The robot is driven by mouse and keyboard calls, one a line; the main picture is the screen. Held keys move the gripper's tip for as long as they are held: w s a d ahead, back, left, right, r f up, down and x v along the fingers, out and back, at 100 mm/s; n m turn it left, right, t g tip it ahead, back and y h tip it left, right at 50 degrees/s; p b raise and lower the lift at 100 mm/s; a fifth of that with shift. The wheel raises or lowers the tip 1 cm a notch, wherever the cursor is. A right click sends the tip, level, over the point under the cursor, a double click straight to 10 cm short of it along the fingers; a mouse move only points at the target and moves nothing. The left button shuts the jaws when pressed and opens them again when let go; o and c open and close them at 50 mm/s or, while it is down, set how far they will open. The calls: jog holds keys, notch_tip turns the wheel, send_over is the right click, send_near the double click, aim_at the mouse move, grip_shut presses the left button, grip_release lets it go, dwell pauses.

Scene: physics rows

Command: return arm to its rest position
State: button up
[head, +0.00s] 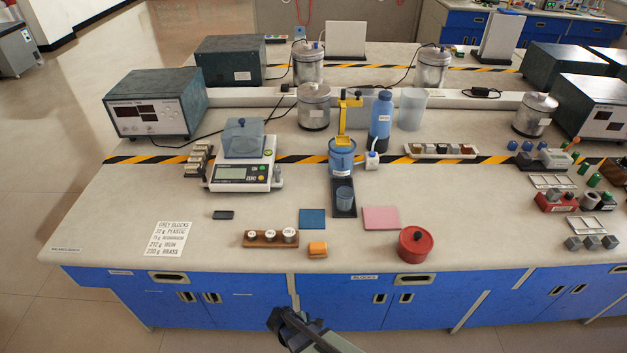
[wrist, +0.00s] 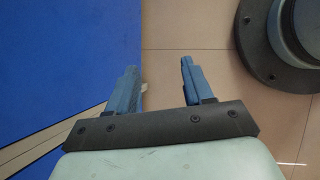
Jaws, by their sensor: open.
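My gripper (wrist: 158,85) shows in the wrist view with its two blue fingers apart and nothing between them. Below it are the tiled floor and the blue cabinet front (wrist: 60,60). In the head view my dark arm end (head: 285,322) is low at the bottom middle, in front of the bench's blue cabinets and below the worktop's front edge. The fingers cannot be made out in the head view.
The floor (head: 60,320) at the front left is clear.

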jog(key=s+d+r+m+g+y, duration=0.2)
jog(key=s+d+m+g+y, duration=0.4)
jog(key=s+d+m, duration=1.1)
jog(key=s+m+g, duration=0.2)
jog(key=shift+s+r+m+g, duration=0.25)
jog(key=shift+r+m+g, duration=0.05)
jog(key=shift+m, duration=0.1)
